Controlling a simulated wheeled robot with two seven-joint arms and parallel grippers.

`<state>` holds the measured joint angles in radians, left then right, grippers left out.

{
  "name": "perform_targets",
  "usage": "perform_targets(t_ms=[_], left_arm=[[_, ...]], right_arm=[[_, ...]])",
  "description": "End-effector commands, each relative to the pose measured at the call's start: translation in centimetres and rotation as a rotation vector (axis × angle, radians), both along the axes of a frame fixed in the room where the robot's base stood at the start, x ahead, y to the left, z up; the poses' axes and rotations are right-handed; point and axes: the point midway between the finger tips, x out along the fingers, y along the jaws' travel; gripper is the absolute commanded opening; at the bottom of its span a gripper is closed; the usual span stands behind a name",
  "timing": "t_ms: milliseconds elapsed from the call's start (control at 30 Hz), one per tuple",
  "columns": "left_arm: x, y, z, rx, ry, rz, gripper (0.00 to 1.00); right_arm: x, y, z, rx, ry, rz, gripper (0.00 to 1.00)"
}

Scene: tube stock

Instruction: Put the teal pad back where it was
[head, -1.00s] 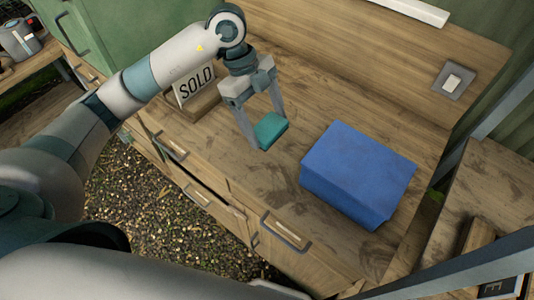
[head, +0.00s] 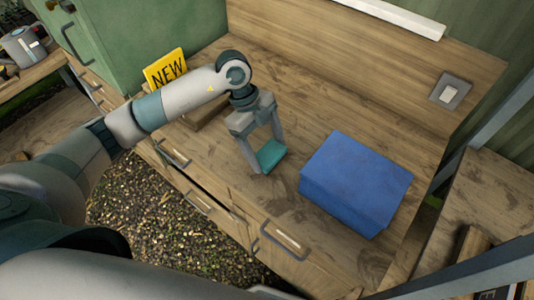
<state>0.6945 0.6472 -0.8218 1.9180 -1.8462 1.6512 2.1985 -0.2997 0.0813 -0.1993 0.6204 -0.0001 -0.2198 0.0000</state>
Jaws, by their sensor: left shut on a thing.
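The teal pad (head: 271,153) is between the fingers of my left gripper (head: 265,158), which is shut on it. The pad is low over the wooden counter (head: 300,105), left of the blue box; I cannot tell whether it touches the counter. My right gripper is not in view.
A large blue block (head: 355,180) stands on the counter to the right of the pad. A yellow NEW sign (head: 165,68) stands behind my left arm, by a green cabinet (head: 140,40). A switch plate (head: 450,89) is on the back panel. Drawers (head: 285,240) line the counter's front.

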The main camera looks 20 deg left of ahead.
Motion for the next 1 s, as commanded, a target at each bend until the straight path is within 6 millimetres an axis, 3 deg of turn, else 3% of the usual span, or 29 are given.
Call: perform_targets(t_ms=[233,667,700,767,1000], left_arm=[[-0.1,0.0,-2.6,0.0,0.003,0.001,0.53],[0.0,0.0,-3.2,-0.001,0.001,0.0,0.53],[0.0,0.0,-3.2,0.0,0.001,0.0,0.76],[0.0,0.0,-3.1,0.0,0.001,0.0,0.9],[0.0,0.0,-3.1,0.0,0.001,0.0,0.92]], right_arm=[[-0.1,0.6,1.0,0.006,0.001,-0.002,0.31],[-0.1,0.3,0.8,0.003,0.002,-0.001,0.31],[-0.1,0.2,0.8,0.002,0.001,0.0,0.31],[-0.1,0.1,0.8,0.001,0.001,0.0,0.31],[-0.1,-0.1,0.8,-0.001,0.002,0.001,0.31]])
